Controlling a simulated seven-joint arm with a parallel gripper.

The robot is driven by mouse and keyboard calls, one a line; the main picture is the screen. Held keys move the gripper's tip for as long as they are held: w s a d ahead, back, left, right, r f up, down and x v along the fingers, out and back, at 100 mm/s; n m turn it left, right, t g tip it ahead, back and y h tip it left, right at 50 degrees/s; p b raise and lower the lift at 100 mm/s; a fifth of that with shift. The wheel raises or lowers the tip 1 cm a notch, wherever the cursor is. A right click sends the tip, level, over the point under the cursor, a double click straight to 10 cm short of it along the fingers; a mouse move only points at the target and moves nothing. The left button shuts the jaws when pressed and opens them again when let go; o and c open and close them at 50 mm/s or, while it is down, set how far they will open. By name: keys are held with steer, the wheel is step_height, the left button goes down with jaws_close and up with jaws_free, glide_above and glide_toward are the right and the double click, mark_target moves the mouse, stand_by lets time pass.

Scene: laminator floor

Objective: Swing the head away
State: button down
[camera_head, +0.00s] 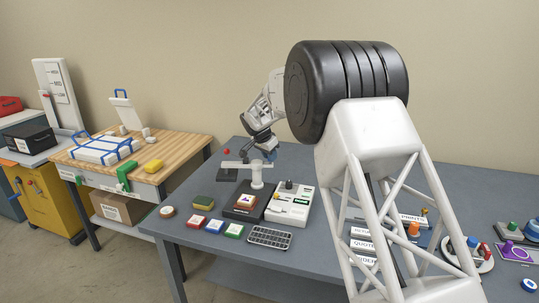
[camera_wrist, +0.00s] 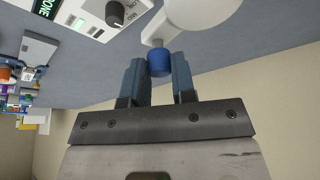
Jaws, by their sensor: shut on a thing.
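The press stands on the grey table in the head view. Its white swing arm (camera_head: 238,165) runs from a post at the back left to the white round head (camera_head: 257,176). A dark base with a patterned block (camera_head: 246,201) on it is just in front of the head. In the wrist view a blue knob (camera_wrist: 160,62) sticks out from the white head (camera_wrist: 205,18). My gripper (camera_wrist: 158,74) has a finger on each side of this knob and is shut on it. In the head view my gripper (camera_head: 268,153) is beside the head, and the knob is hidden.
A white control box (camera_head: 290,206) with a dial and green display stands right of the press. A wooden workbench (camera_head: 180,150) stands at left.

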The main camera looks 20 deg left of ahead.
steer(key=shift+s+m, duration=0.15)
steer(key=shift+m, duration=0.15)
steer(key=c, duration=1)
jaws_free()
steer(key=shift+r, duration=0.1)
steer(key=shift+v, duration=3.85)
